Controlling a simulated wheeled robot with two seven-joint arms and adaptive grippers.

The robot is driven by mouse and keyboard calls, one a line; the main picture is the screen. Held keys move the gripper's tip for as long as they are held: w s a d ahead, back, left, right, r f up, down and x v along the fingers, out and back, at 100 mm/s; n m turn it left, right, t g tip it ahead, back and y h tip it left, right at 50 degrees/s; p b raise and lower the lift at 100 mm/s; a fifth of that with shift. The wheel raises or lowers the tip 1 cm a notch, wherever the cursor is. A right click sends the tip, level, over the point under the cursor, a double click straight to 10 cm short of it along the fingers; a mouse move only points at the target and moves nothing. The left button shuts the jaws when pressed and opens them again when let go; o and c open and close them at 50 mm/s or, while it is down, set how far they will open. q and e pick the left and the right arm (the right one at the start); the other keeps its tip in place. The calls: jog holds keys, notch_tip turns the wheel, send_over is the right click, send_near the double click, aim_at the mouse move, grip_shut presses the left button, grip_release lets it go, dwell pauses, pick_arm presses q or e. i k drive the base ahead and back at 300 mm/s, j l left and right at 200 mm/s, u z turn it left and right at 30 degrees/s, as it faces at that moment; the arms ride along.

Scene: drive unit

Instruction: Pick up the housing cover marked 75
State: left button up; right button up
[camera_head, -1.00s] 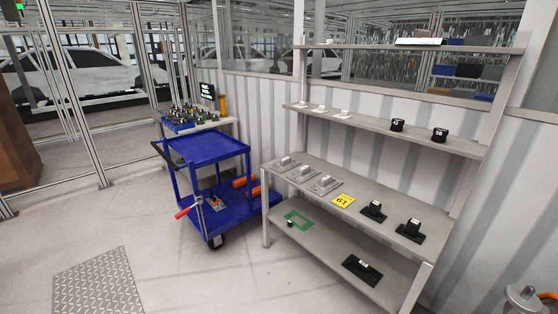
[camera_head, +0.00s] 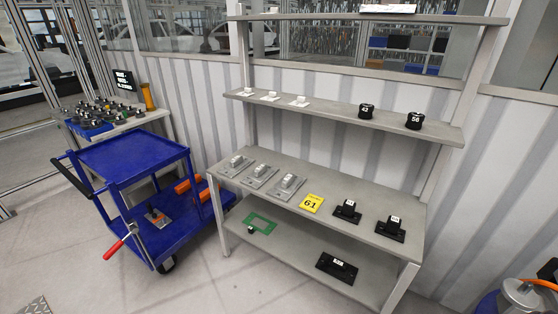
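No thing in view can be read as marked 75. Two black blocks stand on the upper shelf; the left block (camera_head: 366,111) seems marked 42 and the right block (camera_head: 414,121) seems marked 56 or 58. Two black parts on flat bases, the left part (camera_head: 347,211) and the right part (camera_head: 390,228), stand on the main shelf with labels too small to read. A wider black part (camera_head: 337,267) lies on the bottom shelf, its label also unreadable. Neither of my grippers is in view.
The grey rack (camera_head: 400,259) stands against a corrugated wall. Its main shelf also holds grey metal parts (camera_head: 260,177) and a yellow card (camera_head: 311,203) marked 61. A green frame (camera_head: 262,224) lies below. A blue cart (camera_head: 130,160) stands left. Floor in front is clear.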

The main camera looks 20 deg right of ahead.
aim_at(286, 187)
jog(key=i+l+z, duration=0.1)
jog(key=i+l, duration=0.3)
jog(key=i+l+z, duration=0.15)
jog(key=i+l, duration=0.15)
jog(key=i, duration=0.2)
